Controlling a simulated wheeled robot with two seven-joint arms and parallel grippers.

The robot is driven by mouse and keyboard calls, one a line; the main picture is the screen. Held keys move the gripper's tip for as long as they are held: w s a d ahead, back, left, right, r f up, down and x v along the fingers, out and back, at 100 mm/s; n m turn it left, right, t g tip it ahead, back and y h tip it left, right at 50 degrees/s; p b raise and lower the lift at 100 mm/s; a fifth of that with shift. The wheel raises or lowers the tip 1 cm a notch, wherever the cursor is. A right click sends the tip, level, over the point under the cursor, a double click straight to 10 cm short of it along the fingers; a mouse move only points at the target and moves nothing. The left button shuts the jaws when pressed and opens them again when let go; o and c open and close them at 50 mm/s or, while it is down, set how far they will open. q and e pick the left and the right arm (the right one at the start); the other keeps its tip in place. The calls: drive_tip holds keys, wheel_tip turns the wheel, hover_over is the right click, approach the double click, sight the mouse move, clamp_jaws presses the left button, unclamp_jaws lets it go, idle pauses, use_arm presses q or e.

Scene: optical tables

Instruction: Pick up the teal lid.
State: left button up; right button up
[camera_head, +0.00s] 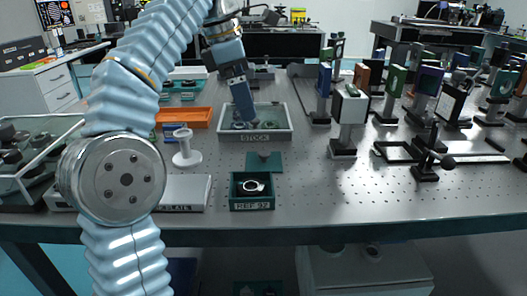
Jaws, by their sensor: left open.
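The teal lid (264,163) is a small flat plate that lies on the optical table, just behind a dark green open box (251,206) marked REF 92. A silvery ring-shaped part (251,186) sits in that box. My left arm comes in from the left and reaches over the table. My left gripper (243,118) points down over the grey STOCK tray (282,134), behind the lid and a little to its left, apart from it. It is open. The fingers partly hide the tray's contents. My right gripper is not in view.
A white spool-like part (185,148) stands left of the lid, with an orange tray (190,117) behind it. Several optics mounts, one a white-faced block (348,112), stand to the right. The perforated tabletop (310,185) right of the box is clear.

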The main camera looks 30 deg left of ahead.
use_arm(q)
drive_tip(key=n, duration=0.1)
hover_over(262, 152)
drive_tip(key=s+a, duration=0.1)
drive_tip(key=s, duration=0.1)
drive_tip(key=x, duration=0.2)
drive_tip(key=a+x, duration=0.1)
drive_tip(key=x, duration=0.2)
drive_tip(key=s+x, duration=0.1)
drive_tip(key=x, duration=0.1)
drive_tip(key=shift+w+a+f, duration=0.1)
drive_tip(key=shift+a+f, duration=0.1)
drive_tip(key=shift+f, duration=0.2)
drive_tip(key=x, duration=0.6)
drive_tip(key=shift+w+a, duration=0.15)
drive_tip(key=shift+r, duration=0.1)
drive_tip(key=shift+c, duration=0.3)
drive_tip(key=c, duration=1)
drive_tip(key=shift+c, duration=0.2)
